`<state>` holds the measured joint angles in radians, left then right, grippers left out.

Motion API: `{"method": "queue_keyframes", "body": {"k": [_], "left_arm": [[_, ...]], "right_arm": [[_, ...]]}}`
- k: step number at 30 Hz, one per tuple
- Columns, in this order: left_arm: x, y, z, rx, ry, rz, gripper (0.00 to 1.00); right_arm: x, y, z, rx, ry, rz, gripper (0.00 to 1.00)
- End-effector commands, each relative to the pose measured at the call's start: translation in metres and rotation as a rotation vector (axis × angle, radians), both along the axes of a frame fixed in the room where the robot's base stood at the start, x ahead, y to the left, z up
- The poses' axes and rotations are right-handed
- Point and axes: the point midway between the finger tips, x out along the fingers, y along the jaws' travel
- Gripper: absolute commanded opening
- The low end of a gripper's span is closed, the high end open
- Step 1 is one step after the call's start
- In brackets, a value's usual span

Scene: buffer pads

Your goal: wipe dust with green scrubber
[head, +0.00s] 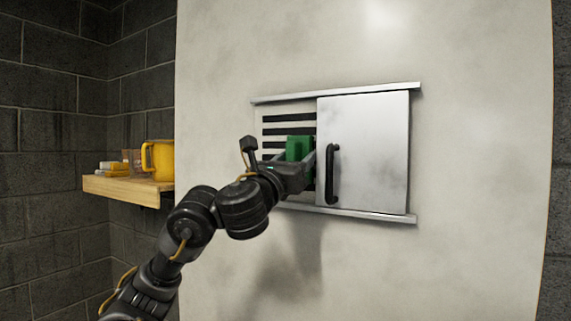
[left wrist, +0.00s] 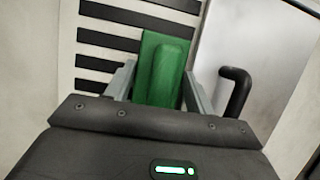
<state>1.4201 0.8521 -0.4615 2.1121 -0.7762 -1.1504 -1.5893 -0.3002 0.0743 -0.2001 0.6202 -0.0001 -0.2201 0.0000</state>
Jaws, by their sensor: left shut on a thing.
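The green scrubber (head: 299,148) is between the fingers of my left gripper (head: 306,165), which is shut on it. In the left wrist view the scrubber (left wrist: 160,68) stands up between the two grey fingers of the gripper (left wrist: 157,85). The scrubber is in front of the striped vent slots (left wrist: 107,40), beside the left edge of the grey sliding door (head: 365,140). I cannot tell whether it touches the slotted surface. Smoky grey smudges show on the door. My right gripper is not in view.
The door has a black handle (head: 332,173) close to the right of my left gripper. Metal rails (head: 340,92) run above and below the door. A wooden shelf (head: 125,187) at left holds a yellow mug (head: 160,160) and small yellow-and-white items (head: 112,168).

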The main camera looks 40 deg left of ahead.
Motion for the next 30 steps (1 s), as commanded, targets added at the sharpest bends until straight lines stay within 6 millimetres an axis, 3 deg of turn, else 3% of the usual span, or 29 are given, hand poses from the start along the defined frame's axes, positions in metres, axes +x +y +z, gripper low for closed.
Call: {"method": "queue_keyframes", "body": {"k": [9,17,30], "left_arm": [[-0.003,0.034,-0.005,-0.004,0.005,0.002,0.36],[-0.004,0.042,-0.004,-0.007,0.003,0.008,0.36],[-0.009,0.074,-0.004,-0.009,0.002,0.007,0.36]], "right_arm": [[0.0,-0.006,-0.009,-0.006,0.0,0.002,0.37],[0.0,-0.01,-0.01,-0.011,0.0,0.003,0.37],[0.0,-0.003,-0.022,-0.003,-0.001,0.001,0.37]]}}
